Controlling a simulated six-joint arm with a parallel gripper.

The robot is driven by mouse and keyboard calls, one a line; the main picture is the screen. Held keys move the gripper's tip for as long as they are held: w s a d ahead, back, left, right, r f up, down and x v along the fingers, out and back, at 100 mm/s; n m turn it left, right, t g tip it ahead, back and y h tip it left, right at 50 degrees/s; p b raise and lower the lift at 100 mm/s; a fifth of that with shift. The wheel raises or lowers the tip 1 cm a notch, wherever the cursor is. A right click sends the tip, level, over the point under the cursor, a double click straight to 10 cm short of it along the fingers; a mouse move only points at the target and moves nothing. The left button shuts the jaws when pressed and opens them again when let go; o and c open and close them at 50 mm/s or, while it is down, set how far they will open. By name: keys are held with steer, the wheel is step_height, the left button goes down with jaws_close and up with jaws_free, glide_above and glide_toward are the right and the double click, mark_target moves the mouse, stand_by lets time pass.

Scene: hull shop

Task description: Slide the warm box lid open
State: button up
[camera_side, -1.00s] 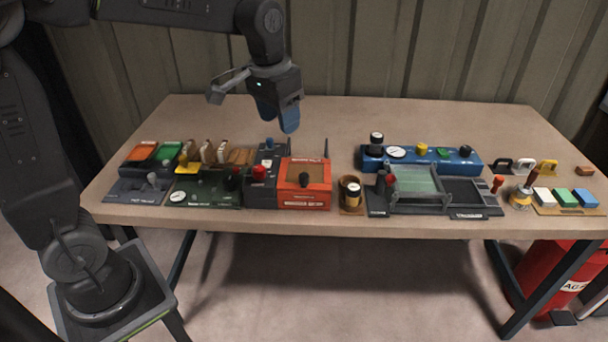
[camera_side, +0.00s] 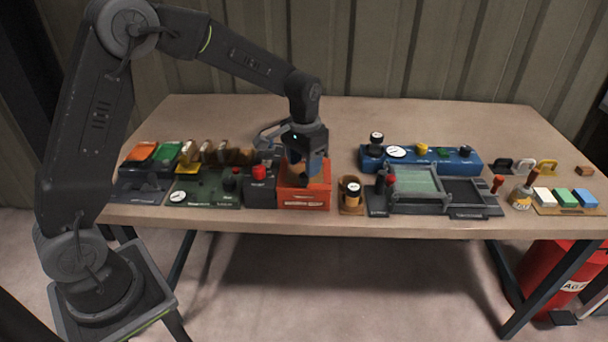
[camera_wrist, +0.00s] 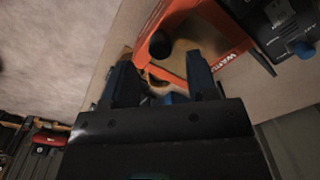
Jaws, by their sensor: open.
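The warm box is an orange box (camera_side: 304,201) near the front edge of the table, left of centre. In the wrist view its orange top and rim (camera_wrist: 205,22) show, with part of the word on its edge legible. Its lid is a tan panel (camera_wrist: 184,52) with a dark round knob (camera_wrist: 160,45). My gripper (camera_side: 307,178) is over the box and hides most of its top in the side view. In the wrist view my gripper (camera_wrist: 161,78) has its two fingers apart, with the knob beyond the gap and nothing between them. I cannot tell whether the fingers touch the box.
A dark unit with a red button (camera_side: 259,173) stands close left of the box. A wooden holder with a jar (camera_side: 352,191) stands close right. Further right is a dark frame with a greenish pane (camera_side: 416,180). The table behind the box is mostly clear.

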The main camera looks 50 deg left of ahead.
mark_target(304, 175)
steer(key=shift+f, duration=2.05)
steer(key=shift+c, duration=0.2)
jaws_close()
